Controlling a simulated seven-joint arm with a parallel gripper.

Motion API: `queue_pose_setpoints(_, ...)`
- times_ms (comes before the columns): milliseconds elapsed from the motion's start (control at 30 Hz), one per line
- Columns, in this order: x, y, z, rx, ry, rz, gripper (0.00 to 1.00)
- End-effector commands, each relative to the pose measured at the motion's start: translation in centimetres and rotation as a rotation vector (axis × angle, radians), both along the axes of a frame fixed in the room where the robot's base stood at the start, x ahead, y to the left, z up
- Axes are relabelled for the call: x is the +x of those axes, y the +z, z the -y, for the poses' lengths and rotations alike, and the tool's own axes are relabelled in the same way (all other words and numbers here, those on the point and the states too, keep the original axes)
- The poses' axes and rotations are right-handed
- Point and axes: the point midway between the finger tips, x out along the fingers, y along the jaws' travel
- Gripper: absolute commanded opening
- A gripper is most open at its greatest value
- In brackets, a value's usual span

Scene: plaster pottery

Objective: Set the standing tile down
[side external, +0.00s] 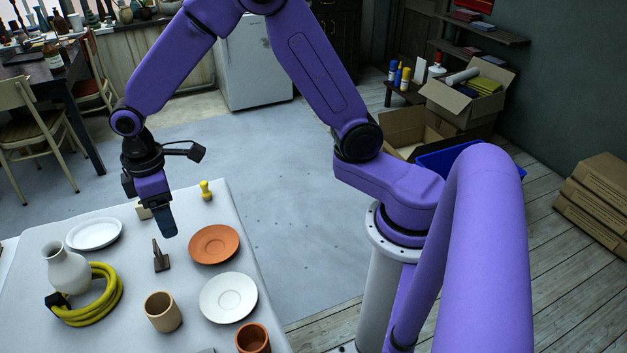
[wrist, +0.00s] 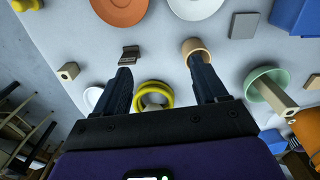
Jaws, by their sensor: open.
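A small dark brown piece (side external: 161,258), which looks like the standing tile, is on the pale table between the yellow ring and the terracotta plate. It has a thin upright part and a wider lower part. In the wrist view the dark piece (wrist: 129,54) lies just beyond the left fingertip, with a gap that I cannot judge. My gripper (side external: 166,226) hangs above the table, pointing down, behind the dark piece. In the wrist view my gripper (wrist: 161,72) has its two fingers wide apart, with nothing held between them.
A terracotta plate (side external: 214,244), white plate (side external: 228,298), beige cup (side external: 163,312) and terracotta cup (side external: 253,339) stand nearby. A white vase (side external: 66,268) stands by a yellow coil (side external: 107,305). A beige block (wrist: 68,71) and grey flat tile (wrist: 244,26) lie apart. Bare table surrounds the dark piece.

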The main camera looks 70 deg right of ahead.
Motion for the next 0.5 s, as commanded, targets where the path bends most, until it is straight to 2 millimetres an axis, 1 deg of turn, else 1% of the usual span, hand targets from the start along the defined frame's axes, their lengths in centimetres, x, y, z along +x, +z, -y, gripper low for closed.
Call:
queue_pose_setpoints(33,-2.0,1.2,0.3,0.005,0.017,0.005,0.72)
queue_pose_setpoints(167,-7.0,3.3,1.2,0.007,0.055,0.006,0.72)
queue_pose_setpoints(200,-8.5,3.8,1.7,0.008,0.068,0.007,0.72)
queue_pose_setpoints(367,-14.7,5.5,4.0,0.012,0.115,0.009,0.72)
queue_pose_setpoints(400,-16.2,5.8,4.8,0.013,0.126,0.009,0.72)
queue_pose_setpoints(500,-19.7,6.3,6.7,0.016,0.154,0.010,0.72)
